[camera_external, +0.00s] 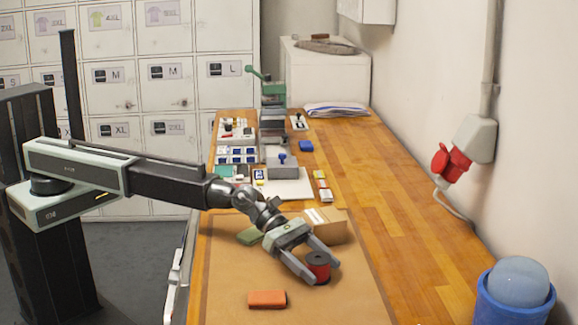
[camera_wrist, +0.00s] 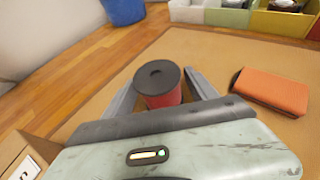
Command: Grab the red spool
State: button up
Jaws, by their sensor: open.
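The red spool (camera_external: 318,267) stands upright on the tan mat, with a dark top flange that has a small hole in its centre. It also shows in the wrist view (camera_wrist: 160,92), where the gripper body hides its lower part. My gripper (camera_external: 311,271) is open, with one finger on each side of the spool. In the wrist view my gripper's fingers (camera_wrist: 160,94) flank the spool, with a visible gap on its right side. Whether the left finger touches the spool I cannot tell.
An orange block (camera_external: 267,299) lies on the mat (camera_external: 222,290) near the spool. A cardboard box (camera_external: 328,222) and a green item (camera_external: 250,236) are behind my gripper. A blue bin (camera_external: 514,295) stands at the right. The wooden bench (camera_external: 400,215) is clear right of the mat.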

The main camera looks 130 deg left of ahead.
aim_at(315, 257)
jog(key=shift+s, duration=0.1)
jog(key=shift+c, duration=0.7)
grip_shut()
jog(key=shift+r, duration=0.1)
jog(key=shift+r+p, duration=0.65)
jog(key=shift+p, duration=0.1)
jog(key=r+p, duration=0.1)
jog(key=p, duration=0.1)
jog(key=r, duration=0.1)
jog(key=shift+s+r+p, duration=0.25)
jog(key=shift+r+p, duration=0.1)
jog(key=shift+p, duration=0.05)
jog(key=s+d, duration=0.1)
jog(key=s, duration=0.4)
jog(key=s+d, duration=0.1)
jog(key=s, duration=0.4)
jog(key=s+d+r, duration=0.1)
jog(key=s, duration=0.4)
jog(key=shift+s+p, duration=0.1)
jog(key=shift+p, duration=0.3)
